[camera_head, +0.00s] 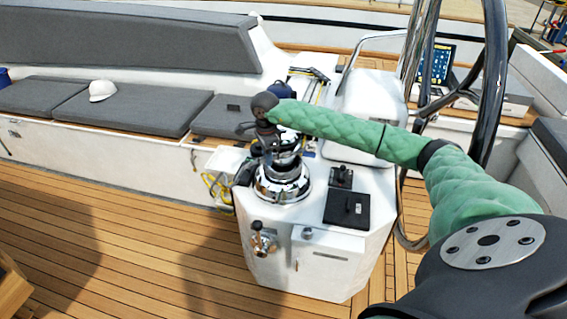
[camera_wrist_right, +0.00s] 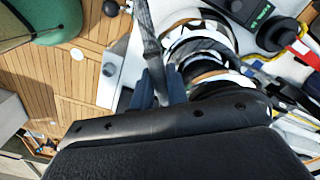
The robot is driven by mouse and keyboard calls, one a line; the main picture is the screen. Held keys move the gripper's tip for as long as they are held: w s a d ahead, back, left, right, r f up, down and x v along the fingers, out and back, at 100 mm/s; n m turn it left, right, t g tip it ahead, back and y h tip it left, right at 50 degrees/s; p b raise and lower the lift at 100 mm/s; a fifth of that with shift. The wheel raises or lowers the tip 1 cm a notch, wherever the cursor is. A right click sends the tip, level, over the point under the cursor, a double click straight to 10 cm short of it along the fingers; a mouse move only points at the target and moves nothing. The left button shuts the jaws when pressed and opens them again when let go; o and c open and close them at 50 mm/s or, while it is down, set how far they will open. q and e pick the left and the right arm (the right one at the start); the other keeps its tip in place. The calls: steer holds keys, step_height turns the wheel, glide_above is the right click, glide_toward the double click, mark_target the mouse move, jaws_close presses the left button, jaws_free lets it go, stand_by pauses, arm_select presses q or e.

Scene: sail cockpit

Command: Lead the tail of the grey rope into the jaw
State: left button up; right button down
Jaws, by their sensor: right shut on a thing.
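The chrome winch (camera_head: 283,182) stands on the white console, and its drum and rings (camera_wrist_right: 195,45) fill the upper middle of the right wrist view. The jaw is at the winch's top, and my right gripper partly hides it. The grey rope (camera_wrist_right: 147,32) runs down from the top edge of the wrist view to my right gripper (camera_wrist_right: 157,88). The blue-grey fingers are shut on it. In the head view the right gripper (camera_head: 266,147) is just above the winch, at its left side; the rope is hard to make out there. My left gripper is not in view.
The white console (camera_head: 325,270) has a black switch panel (camera_head: 347,208) right of the winch and a metal fitting (camera_head: 262,243) in front. The steering wheel (camera_head: 490,80) rises at right. A white cap (camera_head: 102,90) lies on the grey seat cushions.

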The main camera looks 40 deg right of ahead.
steer(key=shift+w, duration=0.1)
steer(key=shift+w+a+m+b, duration=0.25)
steer(key=shift+w+m, duration=0.3)
steer(key=shift+m, duration=0.1)
steer(key=shift+w+a+m+b, duration=0.2)
steer(key=shift+w+a+m, duration=0.05)
steer(key=shift+w+m, duration=0.35)
steer(key=w+m, duration=0.2)
steer(key=shift+w+a+m+b, duration=0.15)
steer(key=shift+w+m+b, duration=0.1)
steer(key=shift+m+b, duration=0.1)
steer(key=shift+w, duration=0.1)
